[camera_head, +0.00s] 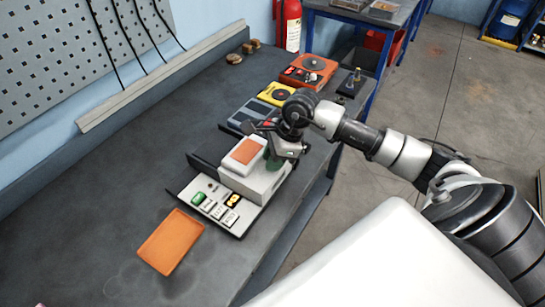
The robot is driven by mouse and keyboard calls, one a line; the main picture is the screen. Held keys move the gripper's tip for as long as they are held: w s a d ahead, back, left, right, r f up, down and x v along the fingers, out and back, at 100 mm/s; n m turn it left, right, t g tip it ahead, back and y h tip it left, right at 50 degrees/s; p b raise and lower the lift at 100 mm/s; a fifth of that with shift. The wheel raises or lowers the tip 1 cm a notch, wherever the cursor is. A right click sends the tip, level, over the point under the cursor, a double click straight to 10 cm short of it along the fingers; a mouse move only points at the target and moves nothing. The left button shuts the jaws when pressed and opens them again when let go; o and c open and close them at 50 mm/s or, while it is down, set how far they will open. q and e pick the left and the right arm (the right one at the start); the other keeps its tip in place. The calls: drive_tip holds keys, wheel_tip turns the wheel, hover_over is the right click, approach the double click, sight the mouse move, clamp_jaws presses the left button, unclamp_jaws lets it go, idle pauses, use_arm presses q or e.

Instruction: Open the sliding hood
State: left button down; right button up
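A bench device lies near the middle of the table. Its light front panel (212,207) carries a green and a yellow element and several small keys. Behind the panel stands a pale box-shaped hood (260,182), with a white block with an orange top (245,152) on it. My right gripper (272,137) is right at the hood's far right side, above or against it. I cannot tell whether it touches, and its fingertips are partly hidden. A small dark green part shows below the gripper. My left gripper is not in view.
An orange flat plate (170,242) lies on the dark bench (90,215) in front of the device. Behind my gripper are a yellow-and-dark device (276,94) and an orange device (308,70). A red extinguisher (289,27) stands beyond. The bench's left side is mostly clear.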

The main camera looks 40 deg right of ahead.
sight(237, 145)
clamp_jaws()
drive_tip(key=shift+w+a+b, duration=0.1)
drive_tip(key=shift+w+b, duration=0.2)
drive_tip(key=shift+b, duration=0.05)
drive_tip(key=w+a+b, duration=0.1)
drive_tip(key=w+b, duration=0.1)
drive_tip(key=w, duration=0.1)
drive_tip(key=w+a+b, duration=0.1)
drive_tip(key=w+b, duration=0.1)
drive_tip(key=w, duration=0.1)
drive_tip(key=w+a+b, duration=0.2)
drive_tip(key=w, duration=0.1)
drive_tip(key=shift+w+a+f, duration=0.1)
drive_tip(key=shift+w, duration=0.3)
drive_tip(key=shift+w+a, duration=0.1)
drive_tip(key=shift+w, duration=0.3)
drive_tip(key=shift+o, duration=1.6)
unclamp_jaws()
drive_tip(key=shift+r, duration=0.25)
